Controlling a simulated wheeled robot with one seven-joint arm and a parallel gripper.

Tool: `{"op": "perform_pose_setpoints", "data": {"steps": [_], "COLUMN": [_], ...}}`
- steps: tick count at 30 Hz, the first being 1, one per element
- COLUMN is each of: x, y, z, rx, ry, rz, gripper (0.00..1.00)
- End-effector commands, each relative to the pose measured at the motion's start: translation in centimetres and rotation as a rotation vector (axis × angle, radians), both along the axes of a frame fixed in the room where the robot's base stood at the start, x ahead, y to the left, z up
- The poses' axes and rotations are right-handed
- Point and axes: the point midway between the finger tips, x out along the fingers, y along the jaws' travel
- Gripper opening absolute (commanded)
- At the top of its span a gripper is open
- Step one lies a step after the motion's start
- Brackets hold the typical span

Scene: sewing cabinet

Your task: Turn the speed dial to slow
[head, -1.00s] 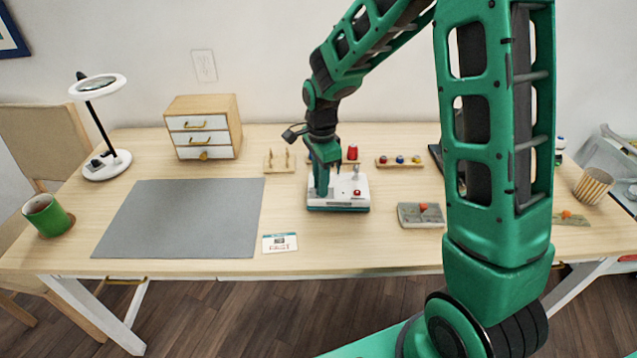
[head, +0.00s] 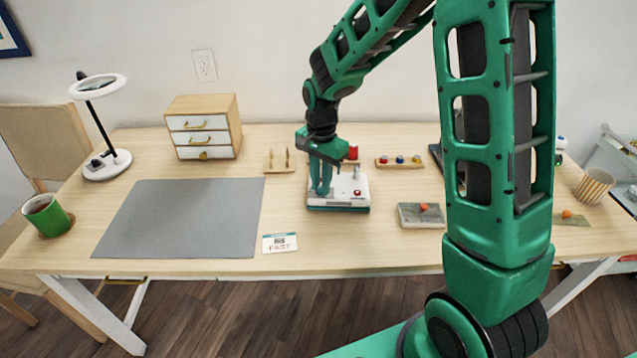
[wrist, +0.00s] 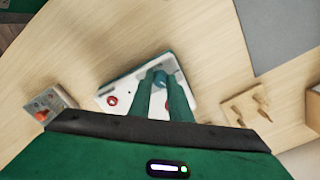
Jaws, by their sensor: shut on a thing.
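The sewing machine (head: 352,203) is a small white block with a teal base at the middle of the table. A red button (head: 357,193) sits on its top. It also shows tilted in the wrist view (wrist: 124,90), with the red button (wrist: 111,100) at left. My gripper (head: 320,188) points down onto the machine's left part. In the wrist view my gripper (wrist: 160,82) is shut on a teal knob (wrist: 160,76), which looks like the speed dial. The fingers hide much of it, so its setting cannot be read.
A card (head: 280,242) in front of the machine seems to read "FAST". A peg stand (head: 280,166) is behind left, a spool rack (head: 385,163) behind right, and a grey tray (head: 408,222) with a red-orange knob at right. The grey mat (head: 180,220) is clear.

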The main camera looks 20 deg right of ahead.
Motion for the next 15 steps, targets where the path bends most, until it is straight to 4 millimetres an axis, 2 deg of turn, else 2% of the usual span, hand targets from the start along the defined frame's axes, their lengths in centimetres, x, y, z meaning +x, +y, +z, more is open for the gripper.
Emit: {"op": "perform_pose_setpoints", "data": {"steps": [15], "x": [0.03], "y": [0.09], "z": [0.05], "rx": [0.001], "ry": [-0.001], "rz": [0.493], "gripper": [0.00]}}
